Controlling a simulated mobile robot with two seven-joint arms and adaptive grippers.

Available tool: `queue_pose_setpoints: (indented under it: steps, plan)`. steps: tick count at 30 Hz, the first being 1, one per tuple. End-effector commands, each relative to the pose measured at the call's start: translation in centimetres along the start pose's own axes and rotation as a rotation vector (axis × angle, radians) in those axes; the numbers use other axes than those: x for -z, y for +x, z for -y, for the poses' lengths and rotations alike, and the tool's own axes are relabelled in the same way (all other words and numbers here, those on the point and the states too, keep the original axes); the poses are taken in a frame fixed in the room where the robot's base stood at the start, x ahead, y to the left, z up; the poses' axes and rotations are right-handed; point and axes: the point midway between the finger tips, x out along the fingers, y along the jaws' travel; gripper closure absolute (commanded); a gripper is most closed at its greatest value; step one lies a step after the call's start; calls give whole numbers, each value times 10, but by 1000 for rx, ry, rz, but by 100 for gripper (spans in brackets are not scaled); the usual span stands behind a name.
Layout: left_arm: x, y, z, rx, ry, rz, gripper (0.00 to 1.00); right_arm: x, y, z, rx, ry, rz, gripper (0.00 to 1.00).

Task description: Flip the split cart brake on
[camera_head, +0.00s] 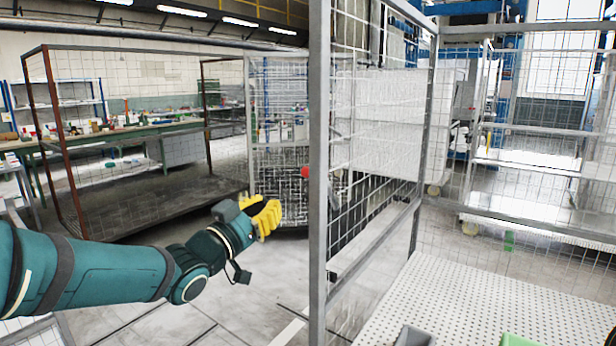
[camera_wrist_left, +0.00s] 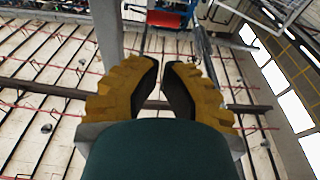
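The split cart appears to be the grey framed wire-mesh cart (camera_head: 319,120) at centre right in the head view. A small red part (camera_head: 305,172) shows beside its near upright post; whether it is the brake cannot be told. My left gripper (camera_head: 268,218), with yellow ribbed fingers, is left of the post, lower than the red part and apart from it. In the left wrist view its fingers (camera_wrist_left: 161,66) lean together at the tips, with a narrow gap and nothing between them.
A rust-brown mesh cage (camera_head: 62,150) stands at the left, before a green workbench (camera_head: 125,133). A white perforated surface (camera_head: 470,305) lies at the lower right, with a green item (camera_head: 517,340) at its front. Bare floor surrounds my left forearm.

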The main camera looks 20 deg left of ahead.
Motion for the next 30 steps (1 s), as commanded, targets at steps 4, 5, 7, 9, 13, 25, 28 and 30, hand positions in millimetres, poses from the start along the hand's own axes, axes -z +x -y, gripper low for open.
queue_pose_setpoints:
  steps: [4, 5, 7, 9, 13, 25, 28, 30]
  plan:
    - [0, 0, 0, -1, 1, -1, 100, 0, 0, 0, 0, 0, 0, 53]
    - [0, 0, 0, -1, 0, 0, 100, 0, 0, 0, 0, 0, 0, 53]
    - [0, 0, 0, 0, 0, 0, 100, 0, 0, 0, 0, 0, 0, 53]
    - [0, 1, 0, 0, -1, 0, 100, 0, 0, 0, 0, 0, 0, 53]
    - [0, 9, 0, 0, -1, 0, 100, 0, 1, 0, 0, 0, 0, 53]
    - [-1, 81, -1, -2, -3, 0, 100, 0, 3, -1, 0, 0, -2, 53]
    - [-2, 100, 0, -1, -4, 1, 100, 0, 4, -1, 0, 0, -2, 53]
    - [-1, 111, -1, -2, -3, 0, 100, 0, 4, -1, 0, 0, -2, 53]
